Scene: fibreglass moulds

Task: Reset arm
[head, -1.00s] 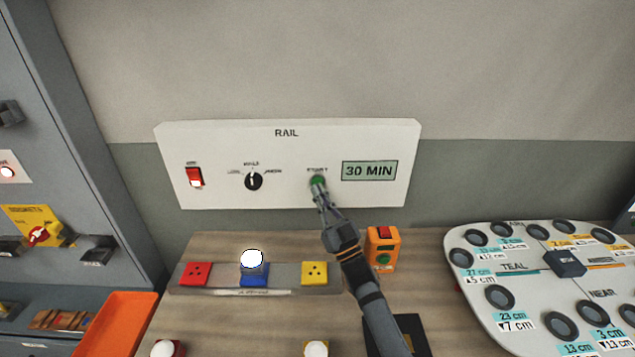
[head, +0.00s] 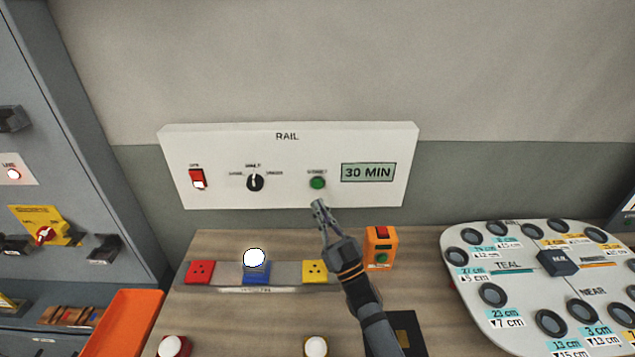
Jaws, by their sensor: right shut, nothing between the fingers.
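My right gripper (head: 319,208) is shut and empty. It hangs in front of the lower edge of the white RAIL panel (head: 230,190), just below the green button (head: 317,183) and apart from it. The panel also carries a red rocker switch (head: 198,179), a black knob (head: 255,182) and a display (head: 367,173) reading 30 MIN. My right arm comes up from the bottom and covers part of the bench. My left gripper is not in view.
A grey strip (head: 228,272) below the panel holds red (head: 199,272), blue (head: 256,275) and yellow (head: 315,271) sockets, with a lit white lamp (head: 254,258) on the blue one. An orange box (head: 380,247) stands right of my gripper. A labelled board (head: 520,290) lies at right, an orange tray (head: 118,325) at left.

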